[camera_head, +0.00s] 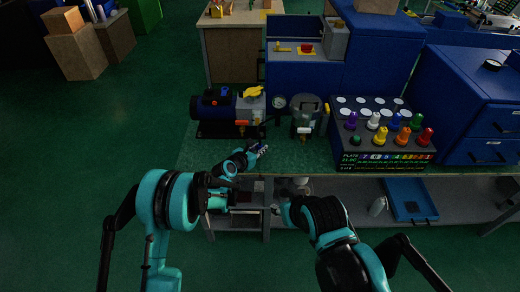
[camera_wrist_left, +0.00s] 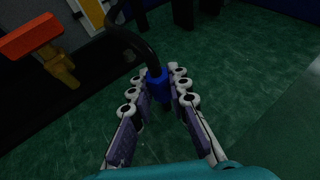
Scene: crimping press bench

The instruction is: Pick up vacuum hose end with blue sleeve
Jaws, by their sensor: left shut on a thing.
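My left gripper (camera_head: 260,150) is over the front left part of the green bench top, in front of the vacuum pump. The left wrist view shows its two white, knuckled fingers (camera_wrist_left: 158,90) shut on the blue sleeve (camera_wrist_left: 157,80) of the vacuum hose end. The black hose (camera_wrist_left: 145,47) rises from the sleeve and curves up to the left. In the head view the sleeve is too small to make out. My right gripper (camera_head: 283,211) is low, in front of the bench edge; its fingers are not clear.
The blue and silver pump (camera_head: 222,108) stands just behind the left gripper, with a gauge (camera_head: 279,102) and a grey metal pot (camera_head: 305,112) to its right. A black board with coloured knobs (camera_head: 385,152) stands further right. Bench top (camera_head: 205,152) left of the gripper is clear.

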